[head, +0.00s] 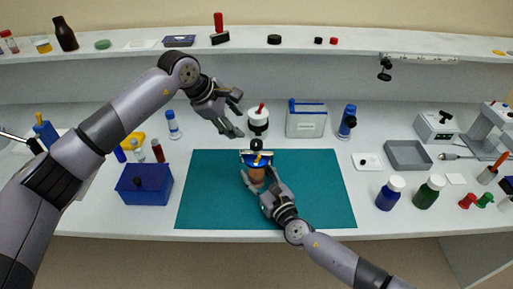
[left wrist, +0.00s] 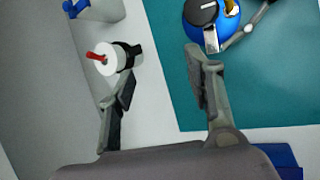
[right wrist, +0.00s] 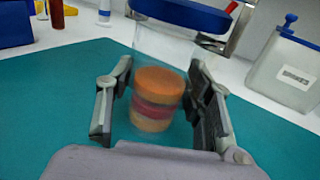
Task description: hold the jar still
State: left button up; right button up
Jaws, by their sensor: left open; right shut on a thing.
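The jar is clear, with orange and red layered contents (right wrist: 158,98) and a blue lid (head: 257,160). It stands upright on the teal mat (head: 315,190). My right gripper (head: 257,180) has its fingers on both sides of the jar's body. In the right wrist view the gripper (right wrist: 160,95) is closed around it below the lid. My left gripper (head: 232,112) is open and empty, above and left of the jar. In the left wrist view the lid (left wrist: 230,28) shows at the top right with a black round part and a metal piece on it.
A white spool with a red peg (head: 258,121) stands behind the jar, near my left gripper. A dark blue box (head: 144,187) is at left. The mat's right part is clear.

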pick_arm(q)
notch_tip(320, 180, down, 4)
jog(key=w+a+m+t, duration=0.2)
jog(key=a+m+t, duration=0.1)
jog(key=m, duration=0.1)
jog(key=m+t+h, duration=0.5)
jog(key=m+h, duration=0.4)
jog(key=m, duration=1.3)
send_near(257, 142)
jog(key=x, duration=0.9)
jog(key=shift+w+d, duration=0.2)
jog(key=shift+d, duration=0.1)
grip_shut()
jog(key=shift+g, duration=0.3)
